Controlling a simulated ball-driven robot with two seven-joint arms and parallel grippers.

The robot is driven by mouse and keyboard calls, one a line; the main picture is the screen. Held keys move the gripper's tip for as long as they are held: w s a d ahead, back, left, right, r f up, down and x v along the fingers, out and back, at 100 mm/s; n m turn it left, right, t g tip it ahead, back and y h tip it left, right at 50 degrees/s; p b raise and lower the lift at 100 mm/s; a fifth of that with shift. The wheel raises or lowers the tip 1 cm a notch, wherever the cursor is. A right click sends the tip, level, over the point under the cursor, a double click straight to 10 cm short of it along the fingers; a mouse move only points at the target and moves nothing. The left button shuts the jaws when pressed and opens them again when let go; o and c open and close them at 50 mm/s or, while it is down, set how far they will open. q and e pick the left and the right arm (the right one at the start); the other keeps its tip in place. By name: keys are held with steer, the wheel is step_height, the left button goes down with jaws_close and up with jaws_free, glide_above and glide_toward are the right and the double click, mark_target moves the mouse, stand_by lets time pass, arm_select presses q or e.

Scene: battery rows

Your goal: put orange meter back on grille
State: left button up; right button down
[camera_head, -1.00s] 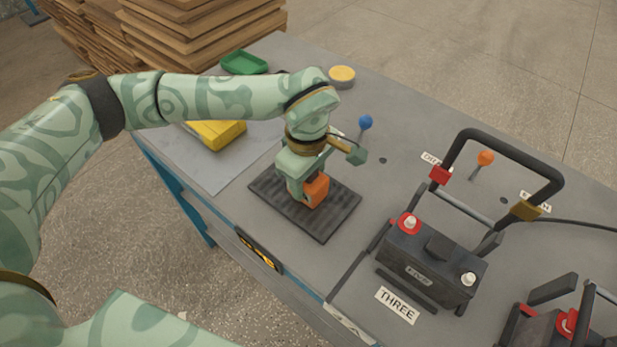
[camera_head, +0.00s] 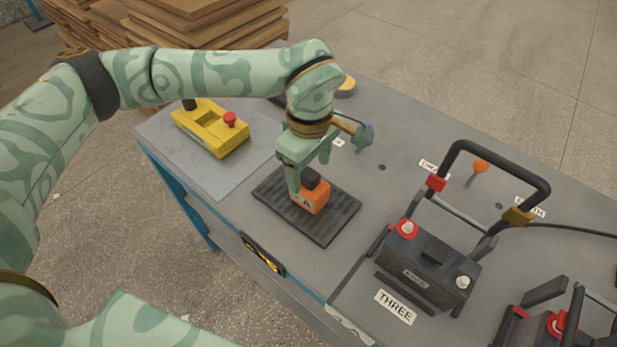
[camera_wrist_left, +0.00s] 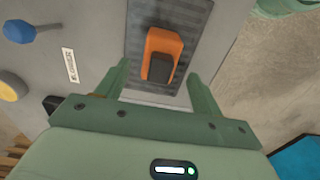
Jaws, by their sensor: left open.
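The orange meter (camera_head: 314,197) with its dark top sits on the ribbed dark grille (camera_head: 333,220) on the grey table. In the left wrist view the meter (camera_wrist_left: 155,46) rests within the grille (camera_wrist_left: 200,22). My left gripper (camera_head: 308,180) is open, just above and behind the meter in the head view. In the left wrist view its two fingers (camera_wrist_left: 158,78) are spread wide, with the meter ahead of the gap and apart from both. My right gripper is out of view.
A yellow control box (camera_head: 207,132) with a red button stands left of the grille. A black battery (camera_head: 425,262) with a raised frame stands to the right, by the THREE label (camera_head: 396,307). A blue knob (camera_wrist_left: 18,31) is near the grille.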

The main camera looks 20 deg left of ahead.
arm_select(q)
step_height(320, 180, up, 6)
steer(key=shift+r+p, duration=0.1)
steer(key=shift+p, duration=0.5)
